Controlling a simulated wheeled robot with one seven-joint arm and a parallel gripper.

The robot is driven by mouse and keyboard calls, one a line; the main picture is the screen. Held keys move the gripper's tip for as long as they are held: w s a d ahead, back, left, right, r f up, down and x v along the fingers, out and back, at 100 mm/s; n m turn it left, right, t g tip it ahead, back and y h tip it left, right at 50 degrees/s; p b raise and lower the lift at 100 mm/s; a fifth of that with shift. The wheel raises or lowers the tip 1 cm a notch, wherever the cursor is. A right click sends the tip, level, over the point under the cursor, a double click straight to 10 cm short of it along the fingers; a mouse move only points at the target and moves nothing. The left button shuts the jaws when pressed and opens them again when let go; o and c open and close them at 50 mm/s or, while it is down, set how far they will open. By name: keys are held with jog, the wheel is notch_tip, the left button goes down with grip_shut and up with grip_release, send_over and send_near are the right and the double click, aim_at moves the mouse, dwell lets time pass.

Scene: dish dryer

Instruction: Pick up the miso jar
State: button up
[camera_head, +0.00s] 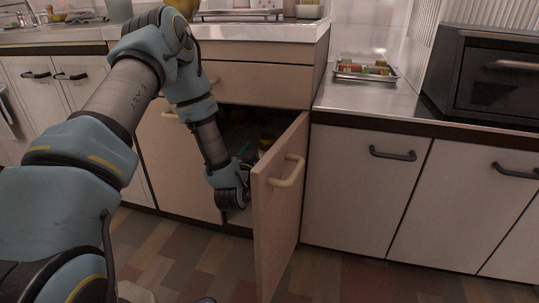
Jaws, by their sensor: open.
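My gripper (244,170) reaches into the dark lower cabinet (232,122) and is open. Only a little of it shows past my wrist, and its fingertips are hard to make out. A small item with a yellowish top (265,144) stands inside, just behind the upper edge of the open door. I cannot tell whether it is the miso jar, because the door and shadow hide most of it. I see no object held.
The cabinet door (268,215) stands open towards me, with a pale handle (289,172), close to the right of my wrist. A closed drawer (255,84) is above the opening. A metal tray (366,70) and a dark oven (492,75) sit on the right counter.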

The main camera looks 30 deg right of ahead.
aim_at(265, 143)
jog(key=shift+s+d+b+x, duration=0.1)
jog(key=shift+b+x, duration=0.45)
jog(key=shift+x, duration=1)
jog(key=shift+s+d+b+x, duration=0.15)
jog(key=shift+b+x, duration=0.35)
jog(key=shift+x, duration=1.05)
jog(key=shift+r, duration=0.1)
jog(key=shift+c, duration=0.2)
grip_shut()
